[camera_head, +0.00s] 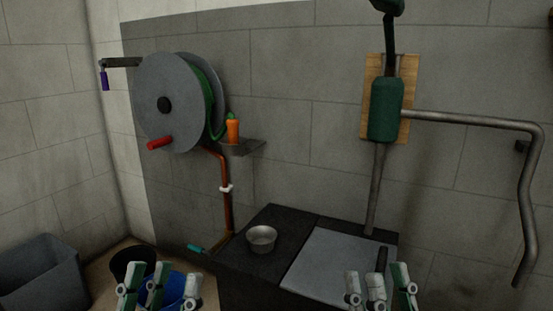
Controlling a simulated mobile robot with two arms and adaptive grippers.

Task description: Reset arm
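My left gripper (162,283) shows at the bottom edge, left of centre. Its green and white fingers point up and stand apart, and nothing is seen between them. It is in front of a blue bucket (176,290) in the view. My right gripper (379,283) shows at the bottom edge, right of centre, with its fingers also apart. It overlaps the front right part of a grey panel (325,262) in the view. I see no object held in it. The lower parts of both grippers are cut off by the frame.
A dark counter (243,258) carries a metal bowl (261,238). Bins stand left.

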